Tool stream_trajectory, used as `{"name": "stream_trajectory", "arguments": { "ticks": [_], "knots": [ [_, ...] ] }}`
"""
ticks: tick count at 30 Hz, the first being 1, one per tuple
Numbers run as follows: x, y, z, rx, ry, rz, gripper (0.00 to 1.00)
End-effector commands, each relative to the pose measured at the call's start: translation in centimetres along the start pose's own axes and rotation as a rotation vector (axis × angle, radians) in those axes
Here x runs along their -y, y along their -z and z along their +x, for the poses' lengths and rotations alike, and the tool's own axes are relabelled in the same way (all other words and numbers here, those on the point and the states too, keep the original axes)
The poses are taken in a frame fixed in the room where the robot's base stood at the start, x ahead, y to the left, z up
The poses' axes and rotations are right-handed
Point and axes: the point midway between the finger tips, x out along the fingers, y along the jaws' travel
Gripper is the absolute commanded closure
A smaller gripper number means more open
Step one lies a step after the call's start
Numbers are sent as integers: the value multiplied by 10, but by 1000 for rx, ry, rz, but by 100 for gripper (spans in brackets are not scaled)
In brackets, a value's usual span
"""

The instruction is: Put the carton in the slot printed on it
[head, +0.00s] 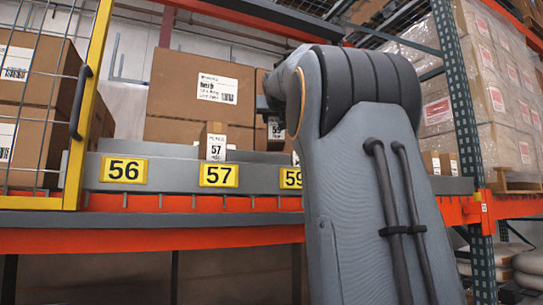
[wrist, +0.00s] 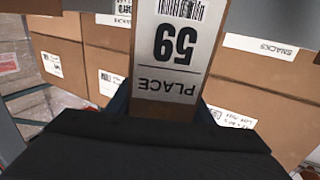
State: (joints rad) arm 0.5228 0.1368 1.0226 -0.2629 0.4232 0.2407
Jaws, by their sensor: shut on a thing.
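The carton (wrist: 172,55) in the wrist view is brown with a white label reading "PLACE 59", upside down in that view. My gripper (wrist: 162,106) is shut on it, a finger on each side. In the head view a label reading 59 (head: 275,128) shows beside my arm, above the shelf front; most of that carton and my gripper are hidden. The yellow 59 plate (head: 291,178) is on the grey shelf front, partly covered by my arm. The slot behind it is hidden, so I cannot tell the carton's exact place over it.
A small carton marked 57 (head: 213,145) stands behind the yellow 57 plate (head: 218,176). The 56 plate (head: 124,170) is left of it, beside a yellow-framed mesh gate (head: 88,95). Large brown boxes (head: 190,88) stand behind. A green upright (head: 463,110) is at right.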

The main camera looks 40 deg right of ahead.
Motion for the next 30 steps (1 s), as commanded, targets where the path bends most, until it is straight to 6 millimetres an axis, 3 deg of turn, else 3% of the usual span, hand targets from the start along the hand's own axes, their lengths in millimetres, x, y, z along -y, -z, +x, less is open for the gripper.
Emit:
{"name": "stream_trajectory", "arguments": {
  "ticks": [19, 30],
  "knots": [
    [1, -76, -1, -1, 1, 0, 95],
    [1, -81, -1, -3, 2, 1, 95]
  ]
}}
